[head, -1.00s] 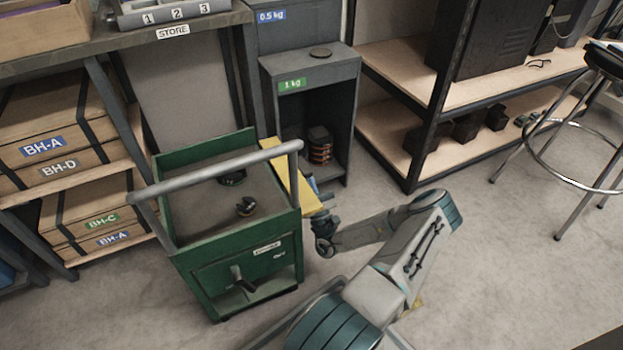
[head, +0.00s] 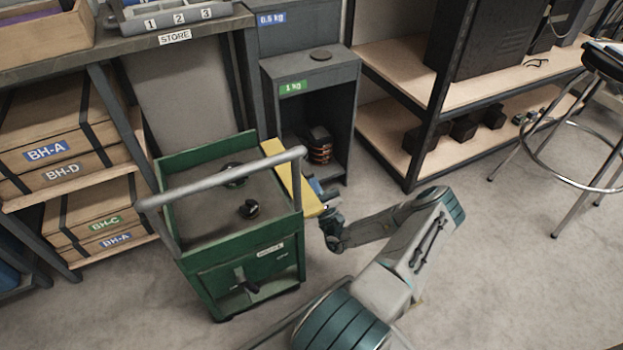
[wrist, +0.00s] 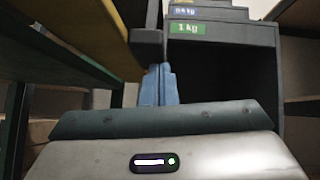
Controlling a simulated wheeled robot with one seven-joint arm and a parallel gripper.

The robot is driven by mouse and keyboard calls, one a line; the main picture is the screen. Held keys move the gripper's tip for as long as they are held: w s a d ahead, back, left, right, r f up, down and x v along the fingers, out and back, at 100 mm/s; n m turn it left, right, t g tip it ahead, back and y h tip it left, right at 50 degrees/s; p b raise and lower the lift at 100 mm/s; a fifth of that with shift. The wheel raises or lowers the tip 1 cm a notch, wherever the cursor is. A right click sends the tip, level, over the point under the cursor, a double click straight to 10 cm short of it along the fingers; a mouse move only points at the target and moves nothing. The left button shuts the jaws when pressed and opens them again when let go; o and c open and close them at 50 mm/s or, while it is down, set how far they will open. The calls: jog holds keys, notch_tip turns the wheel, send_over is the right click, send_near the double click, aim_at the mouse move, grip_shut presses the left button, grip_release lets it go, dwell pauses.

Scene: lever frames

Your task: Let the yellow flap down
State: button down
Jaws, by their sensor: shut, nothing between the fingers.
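The yellow flap (head: 289,177) is on the right side of the green cart (head: 240,262) and sticks outward. In the wrist view its underside (wrist: 95,35) fills the upper left, above the level of my fingers. My gripper (head: 317,187) is beside the flap's outer edge, partly hidden by the flap and my arm. In the wrist view its blue fingers (wrist: 159,84) are together and empty. A dark grey piece (wrist: 147,45) stands by the flap's edge, just above the fingertips. Whether they touch it I cannot tell.
A grey cabinet (head: 352,112) labelled 1 kg stands close behind the flap, with dark weights (head: 319,146) inside. Shelving (head: 429,120) is at the right back, a stool (head: 590,125) at far right. The floor right of the cart is clear apart from my arm.

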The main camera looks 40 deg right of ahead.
jog(key=w+f+p+v, duration=0.1)
jog(key=v, duration=1.1)
jog(key=shift+w+f, duration=0.15)
jog(key=shift+f, duration=0.2)
